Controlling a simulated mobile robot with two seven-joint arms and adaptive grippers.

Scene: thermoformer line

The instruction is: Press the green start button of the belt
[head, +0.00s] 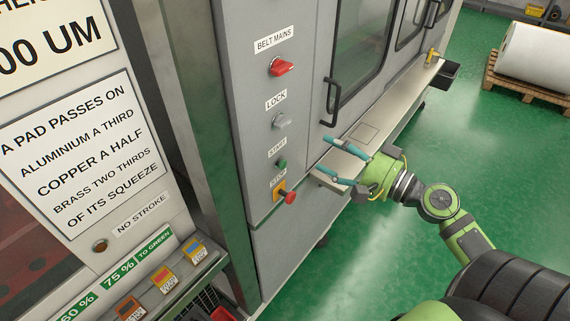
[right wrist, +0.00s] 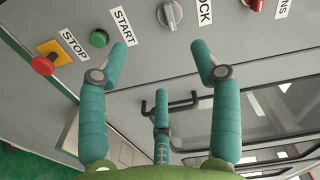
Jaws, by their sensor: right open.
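The green start button (head: 282,163) sits under the START label on the grey panel, above the red stop button (head: 290,197) on its yellow plate. My right gripper (head: 320,154) is open and empty, to the right of the start button in the head view, its teal fingers pointing toward the panel. In the right wrist view the start button (right wrist: 98,38) is just left of the left fingertip, outside the space between the fingers. The gripper (right wrist: 160,47) looks apart from the button, though the exact gap is hard to tell. My left gripper is not in view.
Above the start button are the grey LOCK knob (head: 281,121) and the red BELT MAINS switch (head: 282,68). A black door handle (head: 331,103) and a metal ledge (head: 402,98) lie to the right. A row of coloured buttons (head: 163,277) is at lower left.

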